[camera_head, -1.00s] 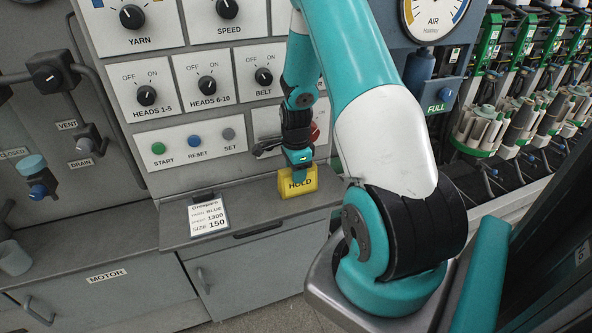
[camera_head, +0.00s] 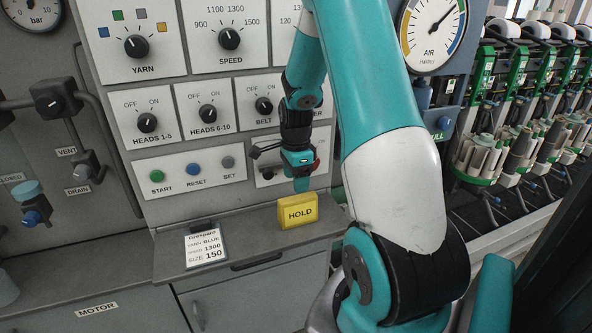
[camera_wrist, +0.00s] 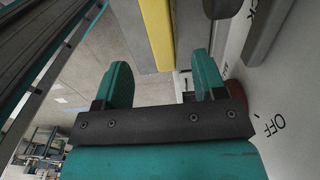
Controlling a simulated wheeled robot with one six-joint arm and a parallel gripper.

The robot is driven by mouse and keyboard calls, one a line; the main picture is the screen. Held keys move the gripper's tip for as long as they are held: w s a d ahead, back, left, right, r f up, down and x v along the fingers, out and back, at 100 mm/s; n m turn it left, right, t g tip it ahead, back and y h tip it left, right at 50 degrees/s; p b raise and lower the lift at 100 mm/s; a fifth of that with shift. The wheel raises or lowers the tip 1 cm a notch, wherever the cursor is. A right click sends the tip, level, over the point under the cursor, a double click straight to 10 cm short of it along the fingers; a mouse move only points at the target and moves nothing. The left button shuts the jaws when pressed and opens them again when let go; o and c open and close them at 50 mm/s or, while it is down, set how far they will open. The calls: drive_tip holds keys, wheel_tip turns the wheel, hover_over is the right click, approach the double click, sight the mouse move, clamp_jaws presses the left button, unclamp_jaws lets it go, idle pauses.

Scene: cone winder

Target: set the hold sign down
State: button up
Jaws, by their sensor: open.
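The yellow hold sign (camera_head: 297,211) stands upright on the grey ledge (camera_head: 240,243) below the control panel, its word HOLD facing out. My gripper (camera_head: 302,184) is just above the sign and apart from it, fingers pointing down. In the wrist view my gripper (camera_wrist: 161,80) has its two teal fingers spread with nothing between them. The yellow sign (camera_wrist: 157,32) shows there beyond the fingertips, cut off by the top edge.
A job card (camera_head: 205,247) lies on the ledge left of the sign. Behind are panel knobs and the START (camera_head: 157,176), RESET and SET buttons. A dark lever (camera_head: 262,151) and a red knob (camera_head: 315,165) are close to my gripper.

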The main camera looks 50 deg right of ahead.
drive_tip(key=a+r+n+t+y, duration=0.1)
drive_tip(key=a+r+n, duration=0.5)
drive_tip(key=a, duration=0.4)
drive_tip(key=a+r+n, duration=0.5)
drive_tip(key=a+n, duration=0.2)
drive_tip(key=a, duration=0.3)
drive_tip(key=s+a+r+n+y, duration=0.1)
drive_tip(key=s+a+r+n, duration=0.1)
drive_tip(key=s+a+n, duration=0.6)
drive_tip(key=s+a+r+n+g+y, duration=0.1)
drive_tip(key=s+a+r+n+y, duration=0.1)
drive_tip(key=s+a+n, duration=0.5)
drive_tip(key=a+n, duration=0.3)
drive_tip(key=shift+s+a+r+n+b, duration=0.15)
drive_tip(key=shift+s+r+n+b, duration=0.15)
drive_tip(key=shift+s, duration=0.05)
